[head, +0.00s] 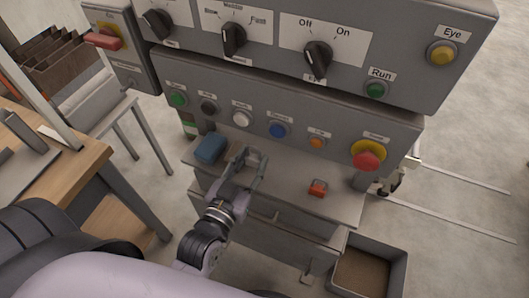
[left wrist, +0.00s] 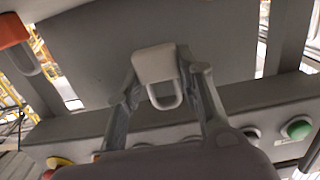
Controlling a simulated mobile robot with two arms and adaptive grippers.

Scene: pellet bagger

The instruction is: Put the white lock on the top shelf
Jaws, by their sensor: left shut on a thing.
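My left gripper (head: 255,164) is shut on the white lock, over the grey ledge (head: 285,200) below the button panel. In the left wrist view the white lock (left wrist: 154,65) sits between the two fingertips (left wrist: 164,72), its shackle toward the palm. In the head view the lock is small and pale between the fingers. I cannot tell whether it touches the ledge. A red lock (head: 318,188) lies on the ledge to the right, and a blue block-like thing (head: 209,148) lies to the left. My right gripper is not in view.
The button panel (head: 300,128) rises behind the ledge, with a red emergency knob (head: 367,158) at its right. The knob panel (head: 350,45) overhangs above. An open bin (head: 368,270) stands at lower right, a wooden table (head: 65,165) at left. The ledge between gripper and red lock is clear.

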